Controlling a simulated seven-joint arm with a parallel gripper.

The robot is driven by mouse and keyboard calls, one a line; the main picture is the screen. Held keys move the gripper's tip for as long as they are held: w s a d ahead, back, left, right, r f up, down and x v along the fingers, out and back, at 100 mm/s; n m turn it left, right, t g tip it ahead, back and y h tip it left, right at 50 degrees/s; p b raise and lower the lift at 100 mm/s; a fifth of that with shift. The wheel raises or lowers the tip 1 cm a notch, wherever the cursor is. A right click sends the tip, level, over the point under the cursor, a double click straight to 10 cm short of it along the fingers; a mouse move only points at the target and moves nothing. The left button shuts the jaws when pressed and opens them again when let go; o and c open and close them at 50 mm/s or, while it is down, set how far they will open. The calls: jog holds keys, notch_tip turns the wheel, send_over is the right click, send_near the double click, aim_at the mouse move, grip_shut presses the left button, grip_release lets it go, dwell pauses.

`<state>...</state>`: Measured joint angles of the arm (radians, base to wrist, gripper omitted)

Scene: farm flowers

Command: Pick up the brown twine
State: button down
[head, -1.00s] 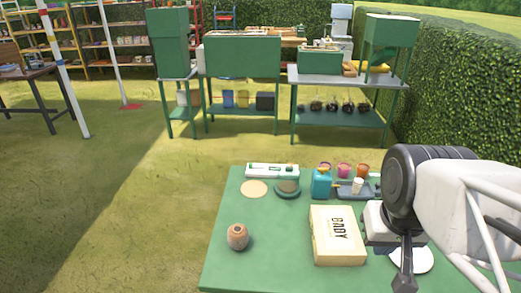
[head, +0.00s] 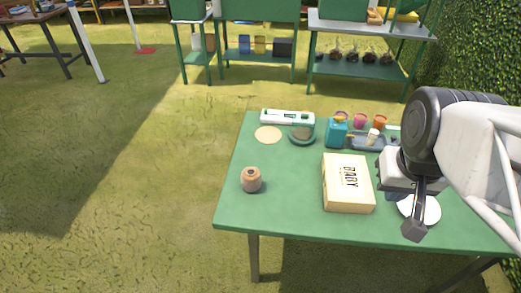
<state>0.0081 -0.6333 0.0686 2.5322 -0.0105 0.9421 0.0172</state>
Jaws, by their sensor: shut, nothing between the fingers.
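The brown twine (head: 251,180) is a small upright spool near the left front of the green table (head: 285,215). Nothing touches it, and a clear stretch of table lies around it. My gripper (head: 414,230) is at the right of the head view, over the table's front right part, well to the right of the twine. It points downward and its fingers are shut with nothing held.
A cream box (head: 347,183) stands between the twine and my gripper. A white disc (head: 425,210) lies behind my gripper. A scale (head: 288,117), a teal container (head: 337,131) and several small pots stand along the back. The table's left front is free.

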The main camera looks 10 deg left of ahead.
dwell(0.4)
jog(key=shift+c, duration=0.2)
grip_release()
dwell(0.4)
jog(key=w+a+f+m+g+y, duration=0.4)
jog(key=w+a+f+m+y, duration=0.5)
jog(key=w+a+f, duration=0.6)
jog(key=m+t+y, duration=0.3)
jog(key=m+y, duration=0.2)
jog(key=m, duration=0.5)
send_near(251, 178)
jog(key=f, duration=0.1)
jog(key=w+a+f, duration=0.2)
jog(key=f, duration=0.1)
jog(key=shift+w, duration=0.25)
jog(key=shift+x, duration=1.25)
